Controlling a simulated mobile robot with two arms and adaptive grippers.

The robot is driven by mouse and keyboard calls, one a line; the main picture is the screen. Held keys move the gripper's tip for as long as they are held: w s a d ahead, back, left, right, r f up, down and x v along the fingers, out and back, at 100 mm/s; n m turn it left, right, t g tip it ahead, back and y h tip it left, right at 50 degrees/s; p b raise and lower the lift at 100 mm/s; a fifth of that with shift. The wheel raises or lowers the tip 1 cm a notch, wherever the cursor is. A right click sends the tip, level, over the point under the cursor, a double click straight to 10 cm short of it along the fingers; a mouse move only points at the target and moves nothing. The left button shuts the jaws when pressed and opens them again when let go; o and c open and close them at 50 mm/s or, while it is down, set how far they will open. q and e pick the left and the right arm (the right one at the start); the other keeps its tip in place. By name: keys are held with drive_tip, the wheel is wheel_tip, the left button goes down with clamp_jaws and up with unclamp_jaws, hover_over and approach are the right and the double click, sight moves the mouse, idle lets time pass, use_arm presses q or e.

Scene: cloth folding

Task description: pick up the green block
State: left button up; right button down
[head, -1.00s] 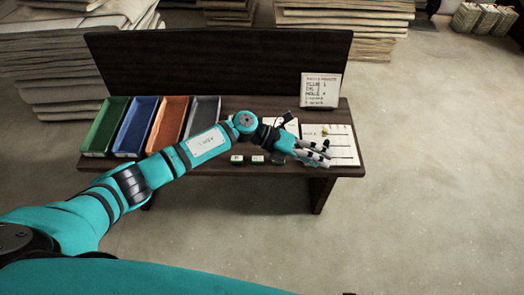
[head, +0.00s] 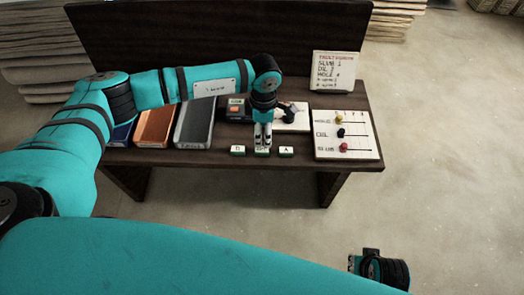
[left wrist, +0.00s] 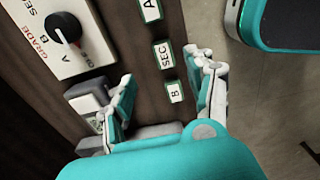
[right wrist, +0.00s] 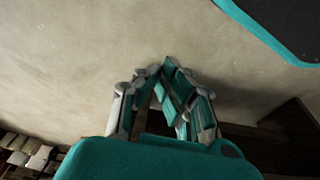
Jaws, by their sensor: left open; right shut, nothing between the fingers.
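Three small blocks with white labelled tops and green sides stand in a row at the bench's front edge: B (head: 238,151), SEC (head: 262,152) and A (head: 286,152). In the left wrist view B (left wrist: 175,91), SEC (left wrist: 164,55) and A (left wrist: 150,10) show closer. My left gripper (head: 263,143) points down at the middle block, SEC, and partly covers it. Its fingers (left wrist: 164,68) are spread, with nothing held; whether they touch a block I cannot tell. My right gripper (right wrist: 160,70) is shut and empty, over the floor away from the bench.
Blue (head: 120,133), orange (head: 154,124) and grey (head: 187,140) trays are at the left on the dark bench (head: 225,160). A box with an orange button (head: 236,109), a dial panel (left wrist: 80,52) and a peg board (head: 358,125) are close by. A sign (head: 335,70) stands behind.

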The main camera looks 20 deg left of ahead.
sight(262, 149)
use_arm(q)
wheel_tip(262, 149, down, 3)
drive_tip(key=shift+r, duration=0.1)
drive_tip(key=f, duration=0.3)
drive_tip(key=f+b, duration=0.1)
drive_tip(key=shift+s+a+f, duration=0.1)
drive_tip(key=shift+s+f, duration=0.05)
drive_tip(key=shift+s, duration=0.25)
drive_tip(key=shift+f, duration=0.45)
drive_tip(key=c, duration=1)
use_arm(e)
wheel_tip(262, 149, up, 4)
drive_tip(key=shift+r, duration=0.25)
use_arm(q)
drive_tip(key=shift+r, duration=0.1)
